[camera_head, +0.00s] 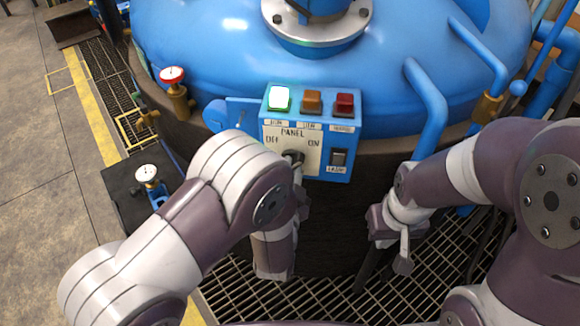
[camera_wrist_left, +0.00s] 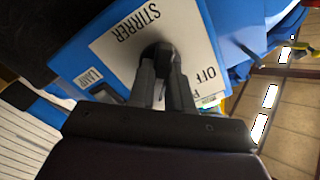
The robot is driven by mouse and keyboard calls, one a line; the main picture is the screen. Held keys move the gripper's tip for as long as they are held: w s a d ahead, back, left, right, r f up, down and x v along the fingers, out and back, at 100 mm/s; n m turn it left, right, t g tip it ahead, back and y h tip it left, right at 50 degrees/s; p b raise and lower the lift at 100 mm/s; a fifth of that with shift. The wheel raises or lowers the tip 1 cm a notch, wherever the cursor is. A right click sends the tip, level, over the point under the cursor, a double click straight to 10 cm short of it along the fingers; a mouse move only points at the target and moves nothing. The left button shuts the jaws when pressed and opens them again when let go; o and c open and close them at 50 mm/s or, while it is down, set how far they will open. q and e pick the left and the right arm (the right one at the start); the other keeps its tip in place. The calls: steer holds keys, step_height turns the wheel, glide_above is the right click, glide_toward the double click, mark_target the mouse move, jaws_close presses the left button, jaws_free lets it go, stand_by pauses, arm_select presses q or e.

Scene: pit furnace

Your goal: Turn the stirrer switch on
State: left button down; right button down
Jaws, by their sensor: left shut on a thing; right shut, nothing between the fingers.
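The blue control panel (camera_head: 351,120) is on the side of the blue vessel, with a white plate marked PANEL, OFF and ON. In the left wrist view the plate (camera_wrist_left: 118,50) reads STIRRER and OFF, upside down. The dark stirrer switch knob (camera_wrist_left: 158,50) stands on this plate. My left gripper (camera_wrist_left: 165,75) is shut on the knob, one finger on each side. Which way the knob points is unclear. My right gripper (camera_head: 403,262) is shut and empty, below and right of the panel.
A green lamp (camera_head: 279,98) glows bright, beside an orange lamp (camera_head: 312,101) and a red lamp (camera_head: 344,103). A black lamp switch (camera_head: 338,158) is close right of my left gripper. A blue pipe (camera_head: 430,100) bends down at right. Grating (camera_head: 330,300) lies below.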

arm_select(q)
steer(key=shift+f+m, duration=0.1)
steer(key=shift+m, duration=0.4)
arm_select(e)
steer(key=shift+r, duration=0.2)
arm_select(q)
steer(key=c, duration=1)
jaws_free()
steer(key=shift+c, duration=0.2)
